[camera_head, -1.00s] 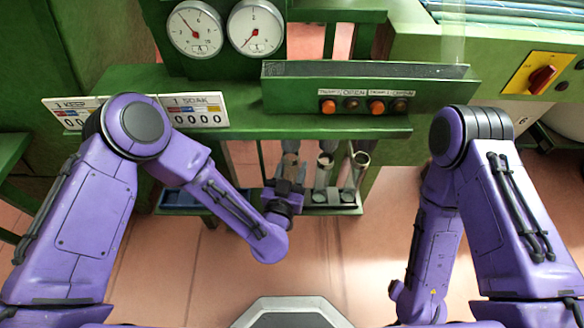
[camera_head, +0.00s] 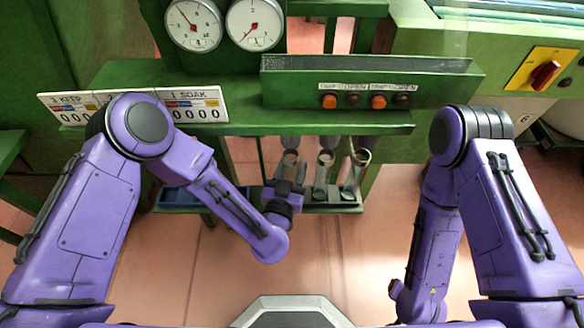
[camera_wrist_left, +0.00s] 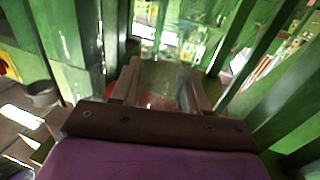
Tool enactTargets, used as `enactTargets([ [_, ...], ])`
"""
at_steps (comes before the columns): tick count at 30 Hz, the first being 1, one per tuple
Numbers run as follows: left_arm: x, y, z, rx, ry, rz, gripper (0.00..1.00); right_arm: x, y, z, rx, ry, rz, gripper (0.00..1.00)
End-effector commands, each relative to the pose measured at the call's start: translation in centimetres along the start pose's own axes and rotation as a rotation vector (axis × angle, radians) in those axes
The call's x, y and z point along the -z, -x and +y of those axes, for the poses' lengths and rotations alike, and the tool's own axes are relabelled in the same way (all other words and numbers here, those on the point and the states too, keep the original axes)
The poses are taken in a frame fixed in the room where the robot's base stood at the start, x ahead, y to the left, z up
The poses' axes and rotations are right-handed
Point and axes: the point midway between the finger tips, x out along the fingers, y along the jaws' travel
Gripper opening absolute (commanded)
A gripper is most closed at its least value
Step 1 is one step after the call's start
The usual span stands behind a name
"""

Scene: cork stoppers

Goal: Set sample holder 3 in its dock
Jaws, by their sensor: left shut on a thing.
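Three tube-like sample holders stand side by side under the green machine's ledge in the head view. My left gripper (camera_head: 287,187) is shut on the left one (camera_head: 290,160), which looks roughly upright. In the left wrist view this holder (camera_wrist_left: 160,80) is a clear, glassy cylinder between the two fingers of my left gripper (camera_wrist_left: 163,88). The middle holder (camera_head: 325,162) and the right, tilted holder (camera_head: 358,165) stand apart from the gripper. No number is readable on any holder, and I cannot tell which dock is number 3. My right gripper is out of view.
A green rack shelf (camera_head: 330,208) lies below the holders, and a blue tray (camera_head: 185,197) is left of it. The green ledge (camera_head: 340,120) with orange buttons (camera_head: 329,102) overhangs them. Counter signs (camera_head: 195,105) stand at left. The floor (camera_head: 340,260) in front is clear.

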Motion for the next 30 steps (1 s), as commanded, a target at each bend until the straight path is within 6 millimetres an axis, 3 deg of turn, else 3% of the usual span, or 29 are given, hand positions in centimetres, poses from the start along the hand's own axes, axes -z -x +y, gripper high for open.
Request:
enactTargets([
  [2, -0.1, 0.0, 0.0, 0.0, 0.0, 0.001, 0.14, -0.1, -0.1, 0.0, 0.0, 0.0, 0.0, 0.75],
  [3, 0.0, 0.0, 0.0, 0.0, 0.0, 0.001, 0.58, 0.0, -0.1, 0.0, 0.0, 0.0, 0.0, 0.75],
  [5, 0.0, 0.0, 0.0, 0.0, 0.0, 0.001, 0.75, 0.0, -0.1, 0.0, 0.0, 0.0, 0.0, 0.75],
  [13, -0.1, 0.1, 0.0, 0.0, 0.0, 0.0, 0.75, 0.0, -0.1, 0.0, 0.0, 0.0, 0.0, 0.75],
  [16, -0.1, 0.9, 0.1, -0.003, 0.0, -0.001, 0.75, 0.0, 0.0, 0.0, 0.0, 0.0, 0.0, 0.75],
  [24, -0.1, 7.2, 0.3, -0.01, -0.004, -0.001, 0.75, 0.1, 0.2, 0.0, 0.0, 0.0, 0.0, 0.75],
  [30, -0.1, 10.1, 0.1, -0.004, -0.002, 0.0, 0.75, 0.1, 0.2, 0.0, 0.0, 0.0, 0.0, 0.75],
])
